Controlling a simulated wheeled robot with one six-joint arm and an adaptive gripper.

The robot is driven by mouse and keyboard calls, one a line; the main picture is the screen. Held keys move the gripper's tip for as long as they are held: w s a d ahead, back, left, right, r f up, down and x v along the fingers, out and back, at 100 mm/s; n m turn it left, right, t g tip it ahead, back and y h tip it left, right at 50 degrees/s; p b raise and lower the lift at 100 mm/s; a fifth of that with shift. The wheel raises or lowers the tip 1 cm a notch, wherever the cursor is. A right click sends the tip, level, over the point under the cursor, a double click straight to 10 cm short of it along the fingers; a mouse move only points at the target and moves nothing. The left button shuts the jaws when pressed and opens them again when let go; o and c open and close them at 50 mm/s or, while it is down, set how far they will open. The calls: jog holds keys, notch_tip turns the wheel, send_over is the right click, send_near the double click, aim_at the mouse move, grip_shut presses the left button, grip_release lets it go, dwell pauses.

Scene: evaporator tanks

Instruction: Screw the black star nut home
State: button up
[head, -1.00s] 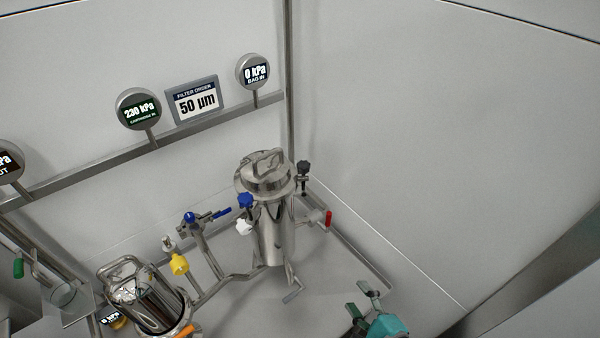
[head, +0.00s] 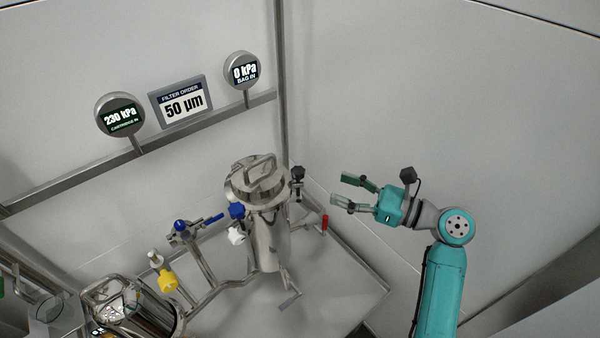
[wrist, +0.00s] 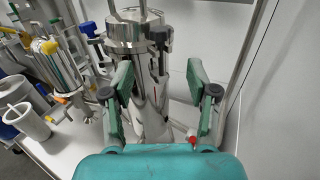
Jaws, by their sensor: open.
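The black star nut (head: 298,172) sits on its bolt at the right side of the lid of the steel bag filter housing (head: 268,235). In the wrist view the black nut (wrist: 160,36) shows at the lid's right edge, beyond and between my fingers. My gripper (head: 340,190) is open and empty, to the right of the housing and apart from the nut, with its fingers pointing left. In the wrist view my gripper (wrist: 158,80) has its two green fingers spread wide. How far the nut is threaded cannot be told.
A blue nut (head: 237,211) and a white nut (head: 236,235) are at the housing's left side. A red handle (head: 325,224) stands at its lower right. A yellow knob (head: 168,281) is by the polished vessel (head: 135,308). The wall to the right is bare.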

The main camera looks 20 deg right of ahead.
aim_at(303, 177)
jog(key=x, duration=1)
jog(key=shift+w+f, duration=0.1)
grip_shut()
